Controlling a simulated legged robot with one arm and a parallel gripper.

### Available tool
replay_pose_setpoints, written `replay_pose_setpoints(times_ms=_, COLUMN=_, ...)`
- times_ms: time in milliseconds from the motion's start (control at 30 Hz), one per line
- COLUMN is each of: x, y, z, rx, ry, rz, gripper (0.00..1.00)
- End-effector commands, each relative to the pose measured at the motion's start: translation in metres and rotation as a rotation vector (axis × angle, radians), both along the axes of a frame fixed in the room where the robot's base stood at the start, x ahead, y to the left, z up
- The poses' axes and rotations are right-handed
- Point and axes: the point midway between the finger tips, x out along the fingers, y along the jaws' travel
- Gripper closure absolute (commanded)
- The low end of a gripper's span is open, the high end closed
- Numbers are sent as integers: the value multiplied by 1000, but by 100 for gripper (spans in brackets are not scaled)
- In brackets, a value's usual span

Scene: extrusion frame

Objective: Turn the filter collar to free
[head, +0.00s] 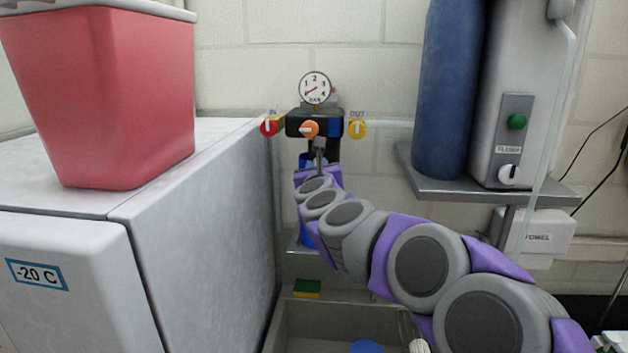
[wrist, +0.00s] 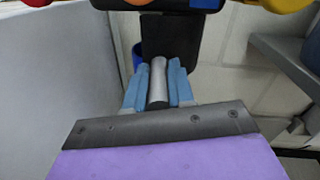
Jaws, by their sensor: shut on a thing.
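The filter stands against the back wall, with a black head (head: 328,122), a black collar (head: 306,160) under it and a blue bowl (head: 307,236) mostly hidden behind my arm. The dark collar also shows in the wrist view (wrist: 172,38), with a grey peg-like handle (wrist: 158,84) pointing toward me. My gripper (wrist: 157,70) is shut on this handle, one pale blue finger on each side. In the head view my gripper (head: 319,163) is in front of the collar, small and partly hidden by my own wrist.
A red IN knob (head: 268,126), an orange knob (head: 309,129) and a yellow OUT knob (head: 357,129) sit close above, under a gauge (head: 314,88). A freezer (head: 200,230) stands left, a shelf (head: 480,188) right, and a sink (head: 300,325) below.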

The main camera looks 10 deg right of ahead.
Motion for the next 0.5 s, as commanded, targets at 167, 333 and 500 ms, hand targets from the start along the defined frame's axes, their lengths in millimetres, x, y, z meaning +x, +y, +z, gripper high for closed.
replay_pose_setpoints(times_ms=167, x=-1, y=-6, z=-3, rx=4, ry=0, rz=59, gripper=100)
replay_pose_setpoints(times_ms=333, x=-1, y=-12, z=-3, rx=2, ry=2, rz=121, gripper=100)
replay_pose_setpoints(times_ms=500, x=-1, y=-21, z=-1, rx=6, ry=1, rz=193, gripper=100)
